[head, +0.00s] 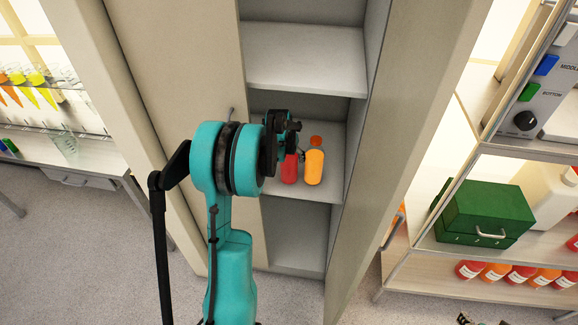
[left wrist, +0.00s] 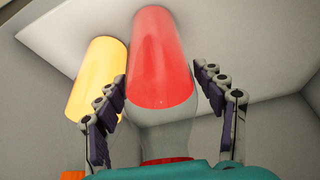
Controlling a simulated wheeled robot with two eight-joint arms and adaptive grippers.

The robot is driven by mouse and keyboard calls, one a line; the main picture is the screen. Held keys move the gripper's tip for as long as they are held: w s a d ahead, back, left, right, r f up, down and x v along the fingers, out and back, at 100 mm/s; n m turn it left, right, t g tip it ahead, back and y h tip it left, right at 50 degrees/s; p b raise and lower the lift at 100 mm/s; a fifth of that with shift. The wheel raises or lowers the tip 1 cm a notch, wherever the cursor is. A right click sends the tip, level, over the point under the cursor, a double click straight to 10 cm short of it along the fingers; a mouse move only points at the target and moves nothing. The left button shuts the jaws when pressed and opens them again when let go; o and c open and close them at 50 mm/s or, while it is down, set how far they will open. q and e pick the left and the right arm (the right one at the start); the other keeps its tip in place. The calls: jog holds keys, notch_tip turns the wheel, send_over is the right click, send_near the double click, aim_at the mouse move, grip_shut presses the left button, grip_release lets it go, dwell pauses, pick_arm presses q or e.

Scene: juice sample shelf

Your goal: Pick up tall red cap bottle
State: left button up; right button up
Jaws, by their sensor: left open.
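The tall red bottle (head: 289,170) stands on the middle shelf of the open cabinet, its upper part hidden by my gripper in the head view. In the left wrist view the red bottle (left wrist: 162,60) shows red liquid, a clear shoulder and a red cap (left wrist: 165,160) near the lower edge. My left gripper (head: 290,135) is open at the bottle's upper part. In the left wrist view its two fingers (left wrist: 168,105) are on either side of the bottle, with a visible gap on the right; contact on the left is unclear.
A yellow-orange bottle (head: 314,168) with an orange cap stands close to the right of the red one, and it shows at left in the wrist view (left wrist: 95,75). Cabinet walls and an upper shelf (head: 305,60) bound the space. A green box (head: 487,212) stands on the right rack.

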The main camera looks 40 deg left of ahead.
pick_arm(q)
jog(key=shift+s+r, duration=0.1)
jog(key=shift+r, duration=0.05)
jog(key=shift+c, duration=1.2)
jog(key=c, duration=1.2)
jog(key=shift+r, duration=0.1)
